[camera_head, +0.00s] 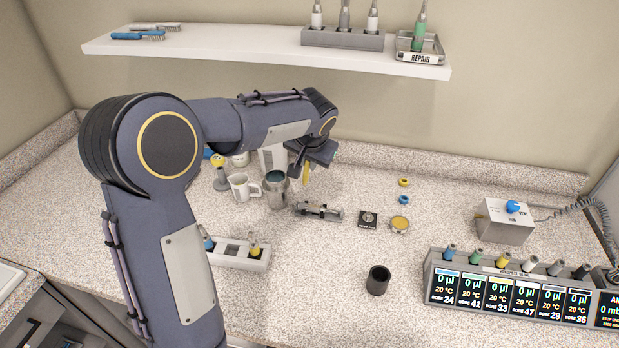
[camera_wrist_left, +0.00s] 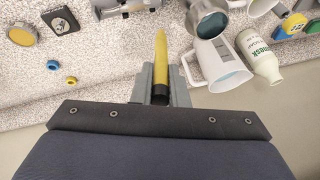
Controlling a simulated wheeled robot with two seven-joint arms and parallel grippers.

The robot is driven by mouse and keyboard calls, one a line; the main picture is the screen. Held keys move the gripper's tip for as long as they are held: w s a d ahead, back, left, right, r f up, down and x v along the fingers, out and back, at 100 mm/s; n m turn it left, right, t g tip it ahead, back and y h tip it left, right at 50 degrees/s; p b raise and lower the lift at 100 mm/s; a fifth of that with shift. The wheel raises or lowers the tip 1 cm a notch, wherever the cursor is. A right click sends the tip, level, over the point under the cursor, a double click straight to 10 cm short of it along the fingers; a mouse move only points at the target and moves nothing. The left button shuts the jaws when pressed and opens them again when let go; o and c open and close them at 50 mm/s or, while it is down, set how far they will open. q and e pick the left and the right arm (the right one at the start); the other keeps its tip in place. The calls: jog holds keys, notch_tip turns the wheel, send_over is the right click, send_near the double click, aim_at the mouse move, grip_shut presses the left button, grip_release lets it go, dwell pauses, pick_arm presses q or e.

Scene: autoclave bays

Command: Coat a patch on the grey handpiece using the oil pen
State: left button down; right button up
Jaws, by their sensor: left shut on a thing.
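My left gripper (camera_head: 306,160) is shut on the oil pen (camera_head: 306,174), a slim yellow stick with a dark end, held above the counter. In the left wrist view the pen (camera_wrist_left: 161,62) sits between the grey fingers of the gripper (camera_wrist_left: 161,85), its yellow end pointing away. A grey handpiece (camera_head: 318,210) appears to lie on a low grey cradle on the counter, below and slightly right of the pen and apart from it. The cradle's edge also shows in the left wrist view (camera_wrist_left: 125,8). My right gripper is not in view.
A black square (camera_head: 368,220), yellow-topped tin (camera_head: 400,224) and dark cup (camera_head: 378,280) are to the right. A shelf (camera_head: 240,41) hangs above.

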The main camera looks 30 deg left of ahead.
pick_arm(q)
jog(key=shift+f+b, duration=0.5)
